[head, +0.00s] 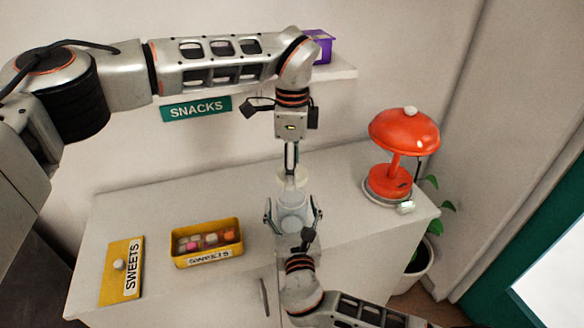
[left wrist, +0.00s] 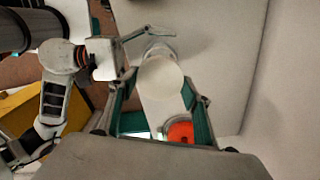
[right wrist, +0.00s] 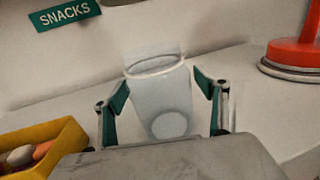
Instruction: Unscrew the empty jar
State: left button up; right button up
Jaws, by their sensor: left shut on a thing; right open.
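The pale, see-through jar (head: 292,212) is above the white counter in the head view, with a cream disc (head: 293,180) at its upper end. My left gripper (head: 291,172) comes down from above and is shut on the jar's upper end; I cannot tell whether its fingers grip the lid or neck. The left wrist view shows the white jar (left wrist: 161,82) between its fingers. My right gripper (head: 294,218) is open, one finger on each side of the jar. In the right wrist view the jar (right wrist: 158,92) looks empty, with gaps beside the fingers (right wrist: 162,100).
A yellow box of sweets (head: 207,259) and a yellow SWEETS lid (head: 122,270) are on the counter (head: 160,225) at left. A red lamp (head: 403,135) stands at right. A shelf (head: 338,72) with a SNACKS sign (head: 196,109) is behind my left arm.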

jog(key=s+d, duration=0.1)
jog(key=s, duration=1.1)
jog(key=shift+d, duration=0.1)
